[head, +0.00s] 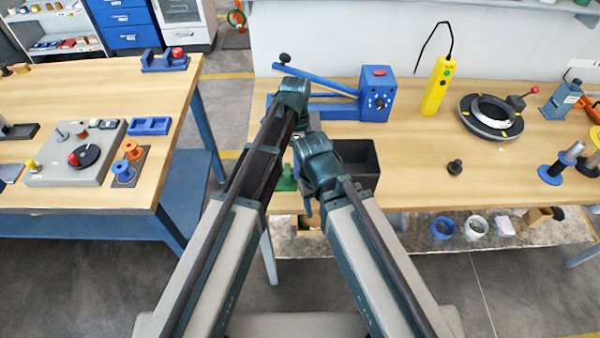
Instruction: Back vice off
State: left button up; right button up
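A small blue vice-like block (165,61) with a red knob sits at the back right corner of the left table. A green piece (286,180) at the front edge of the right bench is mostly hidden by my arms; I cannot tell whether it is a vice. My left gripper (300,122) is at the end of the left arm, above the bench near the blue lever machine. Whether either holds anything is not visible.
A blue lever machine (376,93), dark bin (357,165), yellow pendant (437,86), black ring (491,115) and small black knob (455,167) are on the right bench. A grey turntable unit (55,172) is on the left table. Bench space right of the bin is mostly clear.

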pick_arm(q)
jog(key=shift+s+r+t+p, duration=0.25)
jog(key=shift+s+t+p, duration=0.2)
jog(key=shift+t+p, duration=0.05)
jog(key=shift+s+a+t, duration=0.1)
jog(key=shift+s+t, duration=0.05)
jog(key=shift+t, duration=0.45)
jog(key=shift+f+t, duration=0.15)
jog(key=shift+t, duration=0.45)
jog(key=shift+w, duration=0.25)
jog(key=shift+s, duration=0.1)
